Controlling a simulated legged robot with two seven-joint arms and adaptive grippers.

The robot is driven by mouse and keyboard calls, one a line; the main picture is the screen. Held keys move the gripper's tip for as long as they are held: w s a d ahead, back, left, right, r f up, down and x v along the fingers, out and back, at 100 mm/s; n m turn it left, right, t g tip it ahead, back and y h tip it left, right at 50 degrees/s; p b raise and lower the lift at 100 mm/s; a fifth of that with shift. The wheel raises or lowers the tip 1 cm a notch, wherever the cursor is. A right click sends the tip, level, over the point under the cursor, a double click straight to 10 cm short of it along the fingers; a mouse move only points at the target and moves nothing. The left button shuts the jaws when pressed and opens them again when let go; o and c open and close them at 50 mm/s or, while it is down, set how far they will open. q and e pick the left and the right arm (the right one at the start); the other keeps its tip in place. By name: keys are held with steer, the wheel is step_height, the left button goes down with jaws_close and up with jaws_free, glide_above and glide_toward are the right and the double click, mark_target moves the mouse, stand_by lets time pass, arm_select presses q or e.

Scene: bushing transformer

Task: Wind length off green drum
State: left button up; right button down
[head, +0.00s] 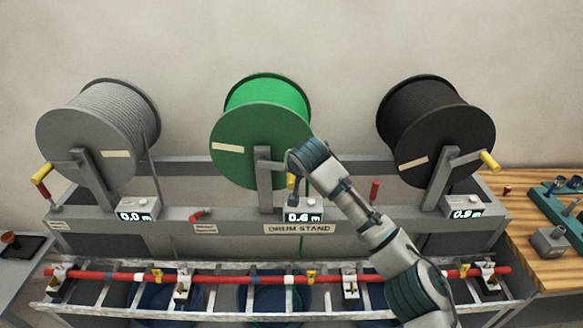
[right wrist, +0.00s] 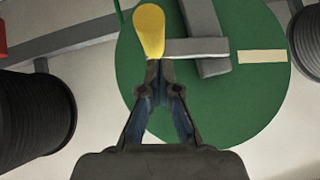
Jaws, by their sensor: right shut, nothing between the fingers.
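The green drum (head: 262,130) sits on the middle of the drum stand, and its flange fills much of the right wrist view (right wrist: 215,110). Its crank has a grey arm and a yellow handle (right wrist: 148,30). My right gripper (right wrist: 160,68) is shut and empty, its fingertips at the narrow end of the handle by the crank arm; I cannot tell whether they touch. In the head view my right gripper (head: 292,186) is largely hidden by its wrist. The counter (head: 302,216) under the green drum reads 0.6 m. My left gripper is out of view.
A grey drum (head: 95,125) at left and a black drum (head: 436,130) at right have their own yellow-handled cranks. Their counters read 0.0 and 0.9. A red striped rod (head: 220,279) lies across clamps on the ladder-like rack in front. A wooden bench (head: 540,265) stands at right.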

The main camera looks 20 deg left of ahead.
steer(key=shift+d+f+y+b, duration=0.25)
steer(key=shift+f+y+b, duration=0.05)
steer(key=shift+f, duration=0.2)
steer(key=shift+w+d+f+m, duration=0.1)
steer(key=shift+f+m, duration=0.1)
steer(key=shift+m, duration=0.1)
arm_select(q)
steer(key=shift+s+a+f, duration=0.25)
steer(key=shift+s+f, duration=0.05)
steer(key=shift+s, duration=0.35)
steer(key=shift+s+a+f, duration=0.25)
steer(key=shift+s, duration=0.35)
arm_select(e)
steer(key=shift+w+d+r+y, duration=0.1)
steer(key=shift+y, duration=0.2)
